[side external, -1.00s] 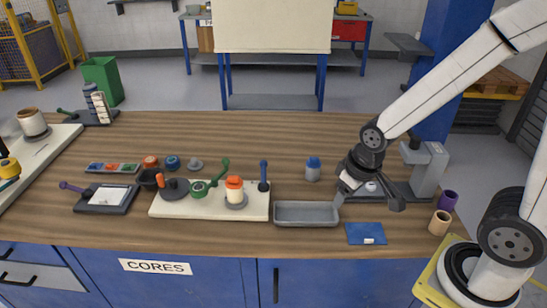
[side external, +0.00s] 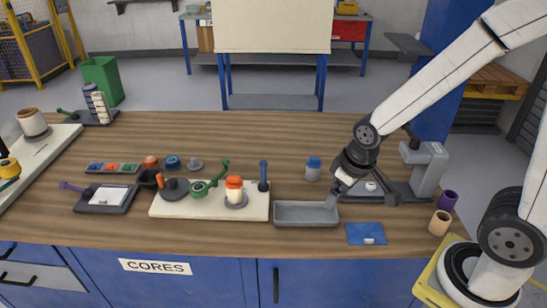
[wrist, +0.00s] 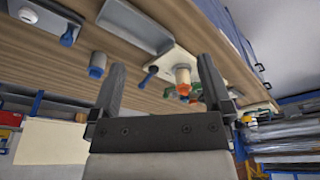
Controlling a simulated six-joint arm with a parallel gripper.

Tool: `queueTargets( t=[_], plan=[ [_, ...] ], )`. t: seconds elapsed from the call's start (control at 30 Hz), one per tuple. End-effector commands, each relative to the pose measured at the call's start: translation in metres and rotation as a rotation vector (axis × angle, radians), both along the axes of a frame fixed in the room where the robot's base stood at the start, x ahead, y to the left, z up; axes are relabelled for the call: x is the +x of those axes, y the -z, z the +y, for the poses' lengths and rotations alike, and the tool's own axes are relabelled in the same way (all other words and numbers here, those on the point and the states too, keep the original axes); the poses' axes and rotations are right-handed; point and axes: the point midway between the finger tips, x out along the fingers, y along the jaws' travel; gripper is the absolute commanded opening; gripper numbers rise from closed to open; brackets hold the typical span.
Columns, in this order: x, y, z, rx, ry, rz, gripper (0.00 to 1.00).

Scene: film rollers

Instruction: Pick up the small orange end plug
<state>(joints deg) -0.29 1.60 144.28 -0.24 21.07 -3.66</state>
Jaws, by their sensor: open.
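A small round orange plug (side external: 150,162) lies on the wooden bench, left of a blue plug (side external: 172,162) and a grey plug (side external: 195,164). Another orange piece (side external: 234,182) tops a white roller on the cream board, also in the wrist view (wrist: 183,75). My gripper (side external: 364,198) is open and empty, above the bench at the right, beside the grey tray and well to the right of the orange plug. Its two fingers stand apart in the wrist view (wrist: 160,78). The small orange plug is hard to make out there.
The cream board (side external: 190,208) carries upright handles and the roller. A grey tray (side external: 305,214), a blue-capped jar (side external: 313,170) and a grey press (side external: 429,170) stand near my gripper. A blue pad (side external: 366,233) lies in front. The back of the bench is clear.

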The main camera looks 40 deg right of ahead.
Motion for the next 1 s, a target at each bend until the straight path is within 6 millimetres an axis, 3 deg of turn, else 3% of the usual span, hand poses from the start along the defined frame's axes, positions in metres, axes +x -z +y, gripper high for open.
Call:
queueTargets(
  t=[0.57, 1.0],
  plan=[
    [0.126, -0.005, 0.020, -0.178, -0.779, 0.053, 1.00],
    [0.218, 0.008, 0.044, -0.314, -1.458, 0.107, 1.00]
  ],
)
